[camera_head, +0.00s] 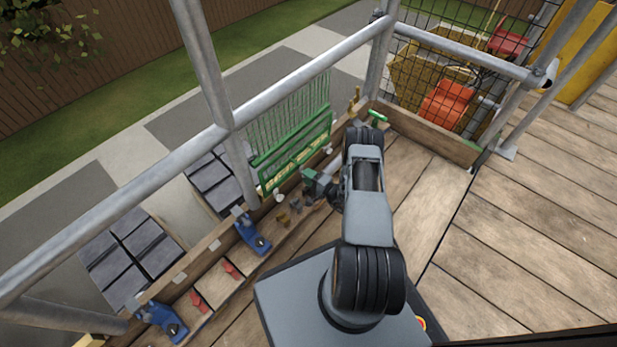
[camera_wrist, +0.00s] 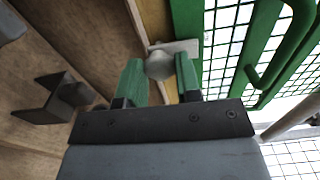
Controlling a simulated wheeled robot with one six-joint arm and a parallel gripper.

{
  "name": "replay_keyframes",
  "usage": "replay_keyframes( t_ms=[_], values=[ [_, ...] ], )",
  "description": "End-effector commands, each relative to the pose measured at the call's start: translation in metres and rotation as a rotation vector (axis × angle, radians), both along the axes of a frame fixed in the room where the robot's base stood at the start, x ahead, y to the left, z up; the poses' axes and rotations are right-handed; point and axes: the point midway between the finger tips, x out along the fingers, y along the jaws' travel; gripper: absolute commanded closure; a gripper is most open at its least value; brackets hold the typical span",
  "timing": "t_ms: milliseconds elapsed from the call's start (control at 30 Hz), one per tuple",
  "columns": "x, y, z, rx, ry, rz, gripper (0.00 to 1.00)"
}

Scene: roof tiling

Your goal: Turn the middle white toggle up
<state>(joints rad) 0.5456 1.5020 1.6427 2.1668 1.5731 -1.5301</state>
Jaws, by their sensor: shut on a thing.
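A white toggle (camera_wrist: 160,64) with a rounded knob stands on a pale plate (camera_wrist: 185,46) in the wrist view. My gripper (camera_wrist: 159,78) has its two green fingers on either side of this knob and is shut on it. In the head view my gripper (camera_head: 310,178) is at the board beside the green mesh gate, between a white toggle (camera_head: 279,197) on its left and another white toggle (camera_head: 329,150) on its right. The held toggle is hidden there by my gripper. Whether its lever points up or down is hard to tell.
The green mesh gate (camera_head: 296,150) stands just behind the toggles. Small brass pieces (camera_head: 284,218), a blue clamp (camera_head: 254,234) and red pieces (camera_head: 232,268) lie along the board to the left. A steel rail (camera_head: 285,88) runs above. The right deck (camera_head: 540,220) is clear.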

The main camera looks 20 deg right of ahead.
Motion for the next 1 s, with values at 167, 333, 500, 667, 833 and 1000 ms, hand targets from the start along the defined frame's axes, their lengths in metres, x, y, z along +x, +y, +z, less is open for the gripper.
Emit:
replay_keyframes(
  t_ms=[167, 333, 500, 667, 833, 1000],
  values=[
    [-0.0017, -0.0011, -0.0013, -0.036, -0.013, -0.005, 0.92],
    [-0.0017, -0.0011, -0.0012, -0.051, -0.020, -0.005, 0.92],
    [-0.0016, -0.0011, -0.0012, -0.053, -0.021, -0.005, 0.92],
    [-0.0015, -0.0012, -0.0012, -0.052, -0.020, -0.005, 0.92],
    [-0.0013, -0.0009, -0.0011, -0.053, -0.021, -0.004, 0.56],
    [-0.0005, 0.0008, -0.0006, -0.054, -0.022, 0.000, 0.43]
  ],
)
